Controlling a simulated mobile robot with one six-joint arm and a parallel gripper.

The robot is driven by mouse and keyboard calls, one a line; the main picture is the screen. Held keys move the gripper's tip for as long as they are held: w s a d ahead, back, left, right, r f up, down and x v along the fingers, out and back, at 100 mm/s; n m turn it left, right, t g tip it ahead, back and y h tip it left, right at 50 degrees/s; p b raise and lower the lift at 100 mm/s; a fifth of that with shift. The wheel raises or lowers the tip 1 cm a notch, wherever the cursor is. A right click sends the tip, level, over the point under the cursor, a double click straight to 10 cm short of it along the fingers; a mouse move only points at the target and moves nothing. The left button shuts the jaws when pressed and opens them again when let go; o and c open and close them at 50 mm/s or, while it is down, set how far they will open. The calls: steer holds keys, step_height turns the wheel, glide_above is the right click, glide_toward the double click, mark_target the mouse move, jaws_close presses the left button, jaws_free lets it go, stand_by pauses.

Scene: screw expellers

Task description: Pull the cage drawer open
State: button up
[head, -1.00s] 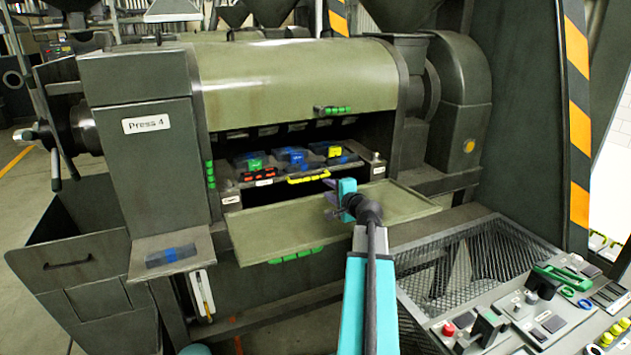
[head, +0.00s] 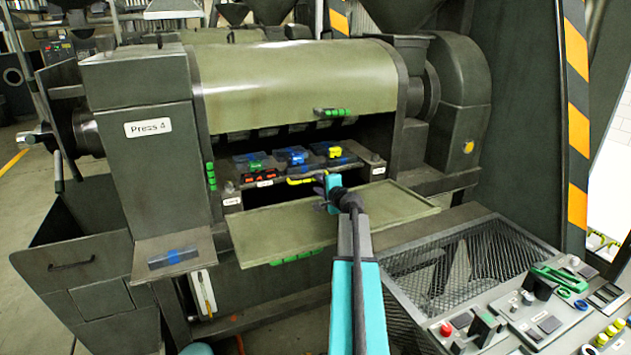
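The cage drawer (head: 278,190) sits inside the open bay of Press 4, with a yellow bar handle (head: 300,181) on its front. Several small blocks with green, blue and yellow parts rest on top of it. My gripper (head: 320,193) is in front of the drawer, at the right end of the yellow handle. Its fingers look spread apart, with nothing seen between them. The gripper covers the handle's right end, so I cannot tell whether they touch.
The green flap (head: 290,232) is folded down below the bay, under my arm. The raised hood (head: 300,85) is above. A mesh cover (head: 455,262) and a control panel (head: 550,310) are at the right. A side shelf (head: 172,257) sticks out at the left.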

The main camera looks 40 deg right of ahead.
mark_target(312, 180)
steer(key=shift+p+x, duration=0.45)
steer(key=shift+x, duration=1.4)
jaws_close()
